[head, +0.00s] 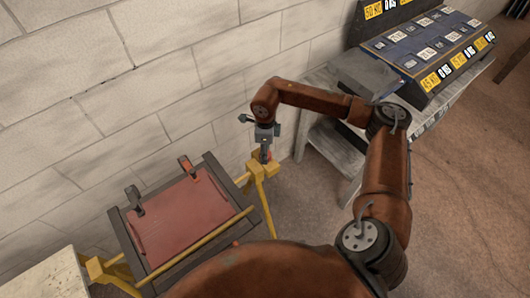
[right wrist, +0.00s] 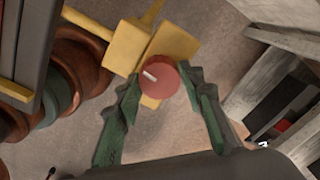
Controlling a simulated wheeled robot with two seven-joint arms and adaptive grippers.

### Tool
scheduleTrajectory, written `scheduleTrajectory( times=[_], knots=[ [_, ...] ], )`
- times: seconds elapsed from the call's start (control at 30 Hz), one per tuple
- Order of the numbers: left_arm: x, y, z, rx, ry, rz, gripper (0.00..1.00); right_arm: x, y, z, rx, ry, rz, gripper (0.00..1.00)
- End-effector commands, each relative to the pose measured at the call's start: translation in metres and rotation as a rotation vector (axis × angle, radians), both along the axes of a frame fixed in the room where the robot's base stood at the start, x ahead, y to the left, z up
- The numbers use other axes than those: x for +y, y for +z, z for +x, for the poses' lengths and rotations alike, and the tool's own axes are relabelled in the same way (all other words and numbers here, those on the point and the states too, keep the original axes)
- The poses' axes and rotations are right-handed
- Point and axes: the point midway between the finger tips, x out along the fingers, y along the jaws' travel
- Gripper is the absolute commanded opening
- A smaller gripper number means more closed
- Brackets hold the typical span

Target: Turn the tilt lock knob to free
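The tilt lock knob (right wrist: 160,77) is a round red knob with a white mark pointing to the upper left in the right wrist view. It sits on a yellow bracket (right wrist: 176,44) and shows small in the head view (head: 266,157), at the right side of the tilting frame. My right gripper (right wrist: 161,72) reaches down over it, one green fingertip on each side, very close to its rim. I cannot tell whether the fingertips press on it. The gripper shows in the head view too (head: 264,152). My left gripper is out of view.
The dark frame (head: 241,206) holds a red panel (head: 180,217) with clamps at its top edge, on yellow supports (head: 258,188). A block wall (head: 90,90) stands close behind. A grey bench (head: 340,148) with a labelled rack (head: 425,52) stands at the right.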

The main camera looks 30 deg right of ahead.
Motion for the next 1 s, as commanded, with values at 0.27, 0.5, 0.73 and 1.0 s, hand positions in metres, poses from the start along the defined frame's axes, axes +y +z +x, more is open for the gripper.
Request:
scheduleTrajectory(
  times=[0.27, 0.5, 0.73, 1.0],
  knots=[
    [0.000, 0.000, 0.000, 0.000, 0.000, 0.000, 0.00, 0.000, 0.000, 0.000, 0.001, -0.001, 0.001, 0.51],
    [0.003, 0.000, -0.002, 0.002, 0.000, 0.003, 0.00, 0.000, 0.002, 0.000, 0.001, -0.002, 0.001, 0.51],
    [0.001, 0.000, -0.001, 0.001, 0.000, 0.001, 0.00, 0.000, 0.036, 0.001, -0.001, -0.002, 0.000, 0.51],
    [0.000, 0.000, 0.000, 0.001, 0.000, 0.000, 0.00, 0.000, 0.091, 0.001, -0.002, -0.002, 0.001, 0.51]
  ],
)
